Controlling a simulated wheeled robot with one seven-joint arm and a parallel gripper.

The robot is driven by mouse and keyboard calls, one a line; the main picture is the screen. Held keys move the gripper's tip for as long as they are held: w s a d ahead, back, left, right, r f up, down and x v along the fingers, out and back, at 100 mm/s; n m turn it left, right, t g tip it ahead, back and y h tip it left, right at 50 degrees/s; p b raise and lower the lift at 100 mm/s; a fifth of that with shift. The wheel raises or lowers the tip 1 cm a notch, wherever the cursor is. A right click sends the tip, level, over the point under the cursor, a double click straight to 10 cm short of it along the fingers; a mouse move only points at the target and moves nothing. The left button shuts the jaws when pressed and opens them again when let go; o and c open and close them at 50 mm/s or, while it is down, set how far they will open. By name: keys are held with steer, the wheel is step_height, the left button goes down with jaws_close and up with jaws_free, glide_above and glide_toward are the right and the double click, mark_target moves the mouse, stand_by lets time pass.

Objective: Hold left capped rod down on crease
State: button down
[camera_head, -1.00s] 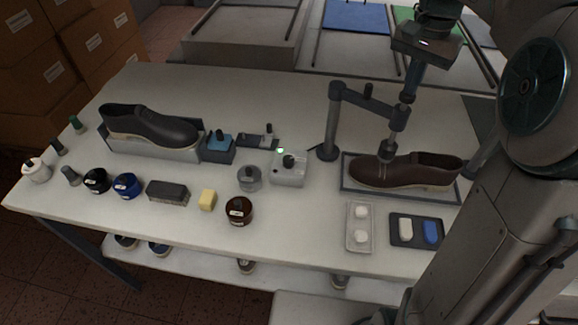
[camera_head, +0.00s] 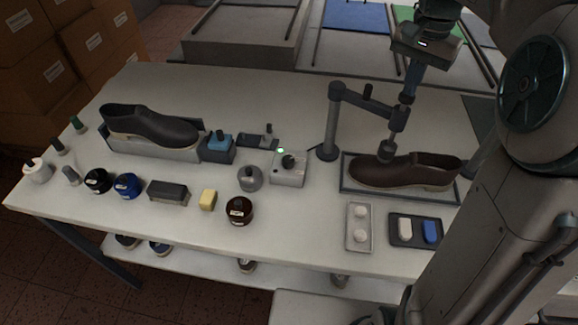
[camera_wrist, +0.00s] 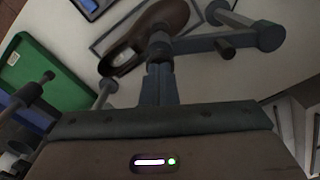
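A dark brown shoe (camera_head: 420,171) lies in a framed tray (camera_head: 400,195) at the right of the table. The left capped rod (camera_head: 388,150) hangs from a grey stand's arm (camera_head: 368,108), its rounded lower end resting on the front part of the shoe's upper. My gripper (camera_head: 408,95) is above the shoe, its fingers close together around the rod's top. The wrist view shows the fingers (camera_wrist: 160,70) over the rod and the shoe (camera_wrist: 150,30) beyond. The contact spot and any crease under the cap are hidden.
The stand's post (camera_head: 330,125) rises left of the shoe. A grey box with a green light (camera_head: 289,167) stands left of it. A two-pad tray (camera_head: 359,226) and a dark tray with white and blue pieces (camera_head: 416,230) lie in front. A black shoe (camera_head: 150,126) sits far left.

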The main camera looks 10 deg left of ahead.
steer(key=shift+r, duration=0.15)
step_height(320, 180, up, 5)
steer(key=p, duration=0.5)
steer(key=shift+r, duration=0.1)
stand_by(0.8)
steer(key=s+f+n+t, duration=0.1)
steer(key=s+f+n, duration=0.2)
steer(key=s, duration=0.7)
steer(key=s+f+n+t, duration=0.2)
steer(key=s+f, duration=0.4)
steer(key=s, duration=0.5)
steer(key=shift+f+n+t, duration=0.25)
steer(key=shift+n+t, duration=0.05)
steer(key=shift+n, duration=0.2)
